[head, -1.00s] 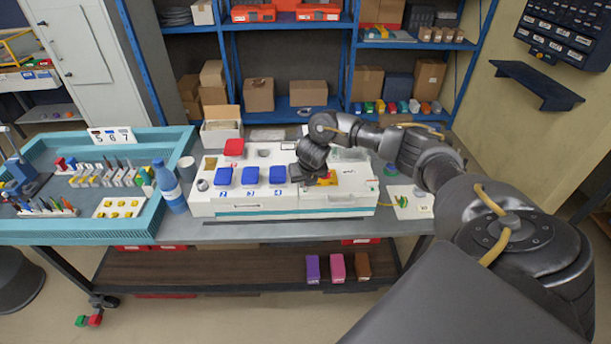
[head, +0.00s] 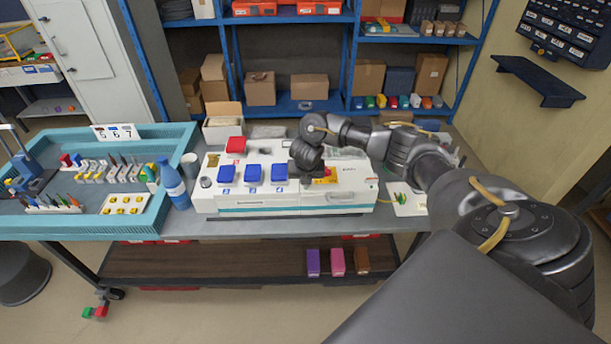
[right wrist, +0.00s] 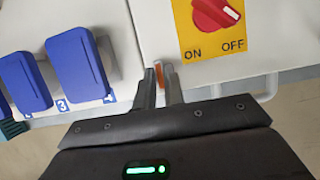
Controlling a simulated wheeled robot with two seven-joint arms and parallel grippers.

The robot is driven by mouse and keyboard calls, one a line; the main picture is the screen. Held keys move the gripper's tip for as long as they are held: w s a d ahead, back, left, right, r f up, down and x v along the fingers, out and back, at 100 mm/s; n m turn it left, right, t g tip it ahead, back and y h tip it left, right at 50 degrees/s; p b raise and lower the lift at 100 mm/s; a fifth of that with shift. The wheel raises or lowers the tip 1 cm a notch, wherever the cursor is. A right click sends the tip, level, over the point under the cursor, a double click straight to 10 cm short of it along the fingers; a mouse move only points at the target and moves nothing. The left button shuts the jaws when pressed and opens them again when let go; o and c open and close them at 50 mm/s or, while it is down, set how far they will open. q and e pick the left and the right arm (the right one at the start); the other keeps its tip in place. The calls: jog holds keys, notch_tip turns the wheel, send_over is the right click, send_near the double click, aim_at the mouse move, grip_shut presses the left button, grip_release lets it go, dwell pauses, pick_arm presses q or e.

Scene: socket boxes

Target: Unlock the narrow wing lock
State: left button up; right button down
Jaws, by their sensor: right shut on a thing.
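My right gripper (right wrist: 160,86) points at the top of the white socket box (right wrist: 130,115) in the right wrist view. Its fingers are shut on a narrow orange piece (right wrist: 159,74), which looks like the wing of the narrow wing lock. The fingers hide most of it, so its turn angle cannot be told. In the head view my right gripper (head: 302,178) is over the white socket box (head: 335,197), between the blue covers and the yellow switch plate, and the lock is hidden. My left gripper is not in view.
A red rotary switch (right wrist: 215,12) on a yellow ON/OFF plate (right wrist: 212,42) sits close to the right of the fingers. Blue socket covers (right wrist: 77,64) are close on the left. A blue bottle (head: 172,186) and a teal tray (head: 150,222) stand left of the box.

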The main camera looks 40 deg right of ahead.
jog(key=c, duration=1.5)
grip_release()
jog(key=shift+a+r, duration=0.1)
jog(key=shift+r, duration=0.2)
jog(key=shift+p+v, duration=1.45)
jog(key=shift+v, duration=3.65)
jog(key=shift+s, duration=0.1)
